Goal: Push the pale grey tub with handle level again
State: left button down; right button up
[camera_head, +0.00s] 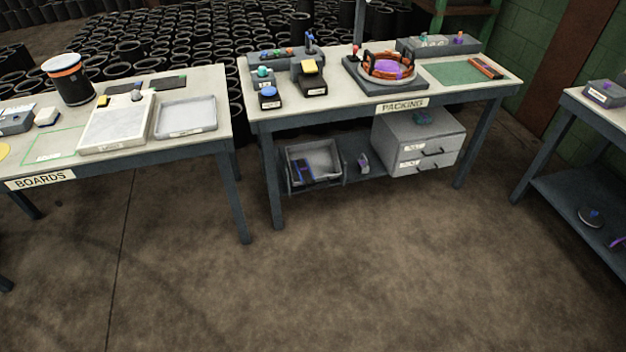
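A pale grey open tub (325,152) is on the lower shelf under the packing table, at the shelf's left end. Its opening faces me, dark and blue items show in its lower part, and it looks somewhat tilted. A dark bar runs along its front; I cannot tell whether this is its handle. A shallow pale grey tray (203,126) also lies on the boards table. Neither of my grippers is in view.
The packing table (290,120) carries a round orange-rimmed fixture (388,68) and small boxes. A grey drawer unit (395,150) stands on its shelf, right of a small purple item (363,162). The boards table (190,148) is at left, another table at right. The floor (330,275) is clear.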

aim_at(322, 156)
jog(key=k, duration=0.1)
jog(key=i, duration=1.3)
jog(key=l+z, duration=0.05)
